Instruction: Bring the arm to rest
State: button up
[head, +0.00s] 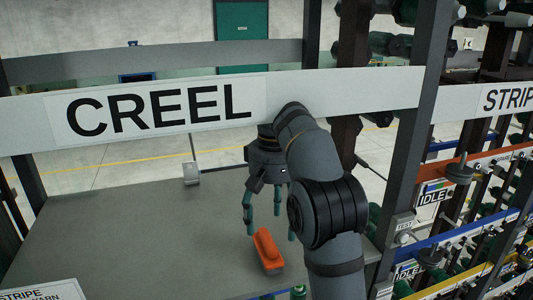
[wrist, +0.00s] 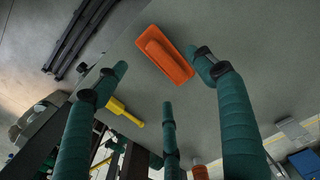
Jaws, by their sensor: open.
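My gripper (head: 265,212) has several green fingers, spread apart, and hangs above the grey tabletop (head: 130,235). The fingers also show in the wrist view (wrist: 163,80), with nothing between them. An orange block-like tool with a raised grip (head: 267,250) lies on the tabletop, below my gripper in the head view. In the wrist view the orange tool (wrist: 165,55) lies beyond the fingertips, apart from them as far as I can tell. My arm covers part of the table's right side in the head view.
A beam with a "CREEL" sign (head: 160,110) crosses behind the table. A dark upright post (head: 412,150) and racks with spools and "IDLE" labels (head: 434,194) stand at the right. A yellow tool (wrist: 125,112) shows in the wrist view. The table's left side is clear.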

aim_at(272, 240)
notch_tip(272, 240, down, 6)
jog(key=shift+s+a+f, duration=0.1)
jog(key=shift+f, duration=0.15)
jog(key=shift+r, duration=0.25)
notch_tip(272, 240, up, 3)
jog(key=shift+r, duration=0.2)
jog(key=shift+d+r, duration=0.25)
jog(key=shift+d, duration=0.1)
jog(key=shift+s, duration=0.1)
